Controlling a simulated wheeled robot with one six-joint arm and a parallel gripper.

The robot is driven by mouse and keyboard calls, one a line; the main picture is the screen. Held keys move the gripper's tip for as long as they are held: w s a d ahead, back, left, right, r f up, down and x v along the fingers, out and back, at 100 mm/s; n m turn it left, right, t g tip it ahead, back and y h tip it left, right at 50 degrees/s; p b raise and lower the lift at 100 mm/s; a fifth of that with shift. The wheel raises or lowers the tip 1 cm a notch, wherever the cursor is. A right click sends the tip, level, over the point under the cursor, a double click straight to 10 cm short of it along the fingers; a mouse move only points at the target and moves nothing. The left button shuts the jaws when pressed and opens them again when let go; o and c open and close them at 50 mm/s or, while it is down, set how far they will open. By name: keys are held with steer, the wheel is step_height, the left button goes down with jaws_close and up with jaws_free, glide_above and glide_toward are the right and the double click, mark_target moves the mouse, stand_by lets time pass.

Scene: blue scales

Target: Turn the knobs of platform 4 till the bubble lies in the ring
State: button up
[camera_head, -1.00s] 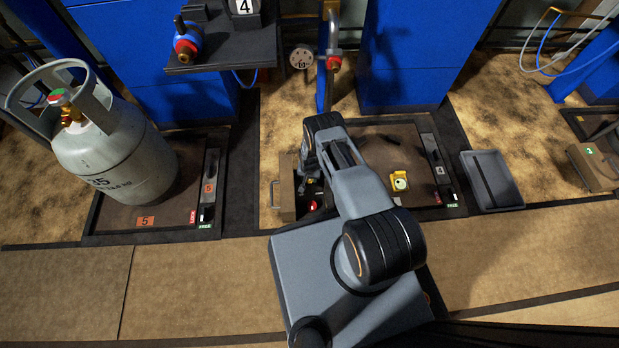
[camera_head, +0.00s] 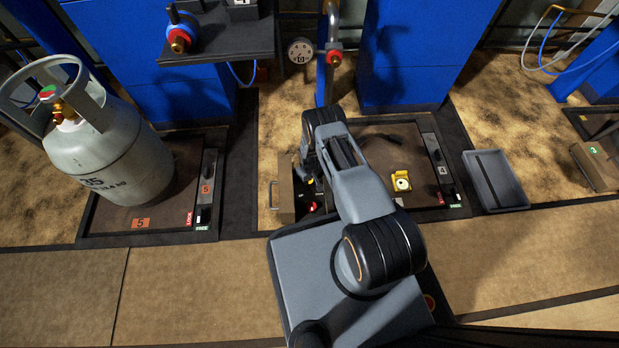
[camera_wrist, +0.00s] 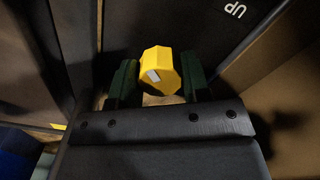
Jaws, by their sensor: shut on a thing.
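Platform 4 (camera_head: 375,133) is a brown plate in a dark frame, right of my arm in the head view. A yellow level (camera_head: 401,181) with a round pale vial lies on it; the bubble and ring are too small to make out. In the wrist view a yellow faceted knob (camera_wrist: 152,66) with a pale mark sits between the two dark green fingers of my gripper (camera_wrist: 159,80), which is shut on it. In the head view my arm hides the gripper and the knob.
A grey gas cylinder (camera_head: 108,160) stands on platform 5 (camera_head: 112,222) at the left. An open drawer or box (camera_head: 284,190) lies beside my arm. A grey tray (camera_head: 496,180) lies right of platform 4.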

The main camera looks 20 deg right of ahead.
steer(key=shift+n, duration=0.4)
steer(key=o, duration=0.9)
steer(key=shift+o, duration=0.2)
steer(key=shift+r, duration=0.1)
step_height(320, 180, up, 14)
steer(key=p, duration=0.6)
steer(key=shift+p, duration=0.3)
steer(key=shift+f, duration=0.2)
